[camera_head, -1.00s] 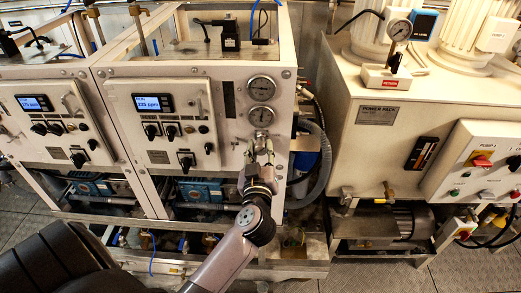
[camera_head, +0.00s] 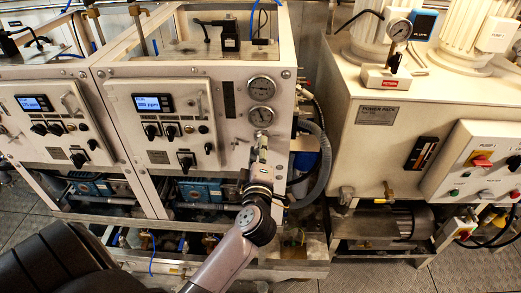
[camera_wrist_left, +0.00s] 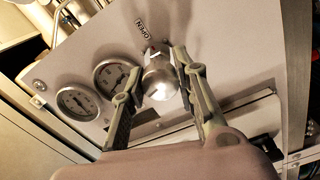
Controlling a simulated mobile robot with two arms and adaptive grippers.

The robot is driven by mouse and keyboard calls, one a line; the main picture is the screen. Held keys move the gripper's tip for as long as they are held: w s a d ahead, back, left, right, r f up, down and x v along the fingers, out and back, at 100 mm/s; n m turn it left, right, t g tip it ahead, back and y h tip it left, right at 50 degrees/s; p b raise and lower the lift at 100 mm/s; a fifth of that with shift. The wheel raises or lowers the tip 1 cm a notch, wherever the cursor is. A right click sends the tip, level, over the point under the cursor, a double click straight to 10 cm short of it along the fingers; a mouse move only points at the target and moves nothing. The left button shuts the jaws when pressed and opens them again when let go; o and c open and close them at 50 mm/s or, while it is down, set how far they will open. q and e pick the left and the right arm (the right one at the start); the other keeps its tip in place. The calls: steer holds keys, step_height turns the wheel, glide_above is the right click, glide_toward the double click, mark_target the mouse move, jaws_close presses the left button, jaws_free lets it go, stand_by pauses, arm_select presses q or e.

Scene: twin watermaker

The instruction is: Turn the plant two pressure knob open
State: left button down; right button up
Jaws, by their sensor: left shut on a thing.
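The pressure knob (camera_wrist_left: 160,80) is a round metal knob with a pale mark on its face, on the plant's light panel below two gauges. An "OPEN" label (camera_wrist_left: 141,28) is beside it in the left wrist view. My left gripper (camera_head: 262,142) reaches up to the panel and is shut on the knob, with one finger on each side of it in the left wrist view. In the head view the fingers appear nearly edge-on and mostly hide the knob. My right gripper is not in view.
Two round gauges (camera_head: 262,88) (camera_head: 261,117) are just above the gripper. A control box with a lit display (camera_head: 153,103) and black knobs is to the left. A blue canister and grey hose (camera_head: 322,160) are to the right, beside the power pack (camera_head: 377,115).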

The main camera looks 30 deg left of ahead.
arm_select(q)
steer(key=n, duration=0.5)
steer(key=shift+f+n, duration=0.1)
steer(key=shift+n, duration=0.2)
steer(key=n, duration=0.9)
steer(key=shift+n+b, duration=0.35)
steer(key=shift+n, duration=0.05)
steer(key=n+b, duration=0.1)
steer(key=n, duration=0.3)
steer(key=shift+n, duration=0.4)
steer(key=c, duration=1.2)
jaws_free()
